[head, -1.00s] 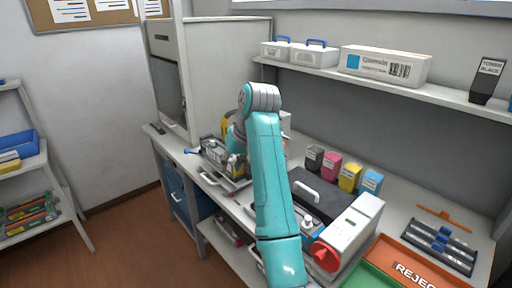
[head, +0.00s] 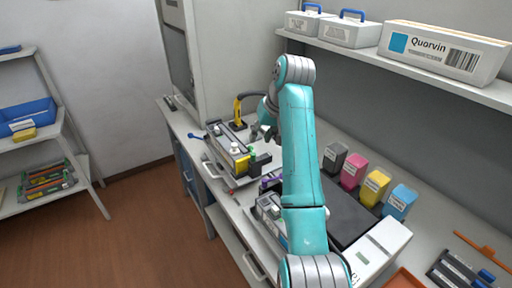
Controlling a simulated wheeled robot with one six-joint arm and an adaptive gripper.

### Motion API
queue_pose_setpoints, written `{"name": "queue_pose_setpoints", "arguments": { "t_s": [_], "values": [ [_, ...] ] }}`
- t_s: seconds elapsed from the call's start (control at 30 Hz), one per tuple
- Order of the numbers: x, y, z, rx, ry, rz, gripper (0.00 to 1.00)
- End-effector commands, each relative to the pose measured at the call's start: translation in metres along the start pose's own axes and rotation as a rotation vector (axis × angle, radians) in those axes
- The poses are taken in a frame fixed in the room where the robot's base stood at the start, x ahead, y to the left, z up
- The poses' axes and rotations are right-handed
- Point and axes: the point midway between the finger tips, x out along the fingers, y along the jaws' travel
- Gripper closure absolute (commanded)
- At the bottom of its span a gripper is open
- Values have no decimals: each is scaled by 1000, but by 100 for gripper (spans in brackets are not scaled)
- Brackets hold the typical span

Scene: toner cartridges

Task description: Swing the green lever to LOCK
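A small fixture (head: 226,155) with grey rails, white knobs and a black and yellow end block stands near the left edge of the bench. A small green part (head: 252,149) shows at its right side; it may be the green lever, but its position and any LOCK mark are too small to read. My gripper (head: 262,134) is just behind and above this part, apparently apart from it. Its dark fingers are small and partly hidden by my arm, so I cannot tell their opening. It seems to hold nothing.
Black, magenta, yellow and cyan toner cartridges (head: 352,171) stand right of my arm. A white device (head: 382,250) is at the front right. A yellow-handled tool (head: 238,112) stands behind the fixture. A shelf (head: 430,75) with boxes runs above the bench.

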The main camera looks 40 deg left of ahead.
Motion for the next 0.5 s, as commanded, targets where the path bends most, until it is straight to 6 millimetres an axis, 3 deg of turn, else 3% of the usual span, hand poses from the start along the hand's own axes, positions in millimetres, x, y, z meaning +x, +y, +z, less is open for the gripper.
{"name": "queue_pose_setpoints", "arguments": {
  "t_s": [0.3, 0.5],
  "values": [
    [55, 0, 1, 2, -3, 0, 65],
    [72, 0, 0, 1, 0, 0, 65]
  ]
}}
